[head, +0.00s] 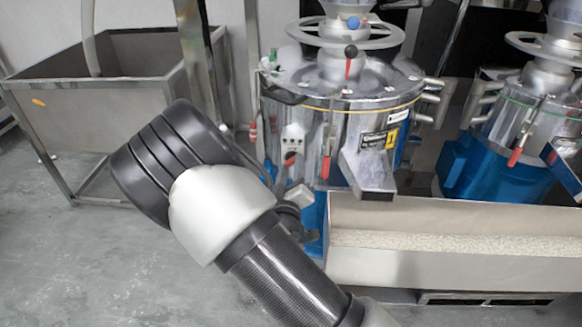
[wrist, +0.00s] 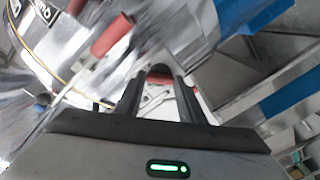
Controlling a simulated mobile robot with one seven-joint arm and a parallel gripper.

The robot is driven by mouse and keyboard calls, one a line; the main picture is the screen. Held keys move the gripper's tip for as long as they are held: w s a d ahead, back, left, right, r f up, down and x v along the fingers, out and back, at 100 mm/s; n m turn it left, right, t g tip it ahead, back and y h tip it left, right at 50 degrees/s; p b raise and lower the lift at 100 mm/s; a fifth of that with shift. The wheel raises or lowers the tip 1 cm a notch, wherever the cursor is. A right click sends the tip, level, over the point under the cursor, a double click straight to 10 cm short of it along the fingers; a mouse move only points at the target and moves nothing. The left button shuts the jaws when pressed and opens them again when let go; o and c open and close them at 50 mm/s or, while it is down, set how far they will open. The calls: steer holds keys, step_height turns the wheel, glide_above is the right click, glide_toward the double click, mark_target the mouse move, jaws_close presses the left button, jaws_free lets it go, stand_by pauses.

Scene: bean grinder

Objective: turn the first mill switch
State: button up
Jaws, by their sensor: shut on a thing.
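The first mill (head: 340,85) is a shiny metal drum on a blue base, left of a second mill. A pale switch panel (head: 294,135) is on its front left, with a small red switch (head: 290,158) low on it. In the wrist view my gripper (wrist: 160,72) has its dark fingertips close together at the panel, with the red switch (wrist: 163,83) between them. My gripper is shut on this switch. In the head view my arm and wrist partly hide the fingers. The switch's exact angle is hard to tell.
Red-handled levers (head: 326,165) hang just right of the panel, and a metal chute (head: 367,172) stands beyond them. A long trough of pale grains (head: 450,245) lies below. The second mill (head: 515,140) is at the right. A metal bin (head: 100,115) stands at the left.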

steer(key=n+p, duration=0.1)
steer(key=n, duration=0.3)
steer(key=shift+n, duration=0.4)
steer(key=shift+n+p, duration=0.7)
steer(key=shift+n, duration=1.8)
steer(key=o, duration=1)
steer(key=shift+o, duration=0.2)
steer(key=s+p, duration=0.1)
steer(key=s, duration=1.6)
steer(key=shift+s+a, duration=0.25)
steer(key=shift+a, duration=0.05)
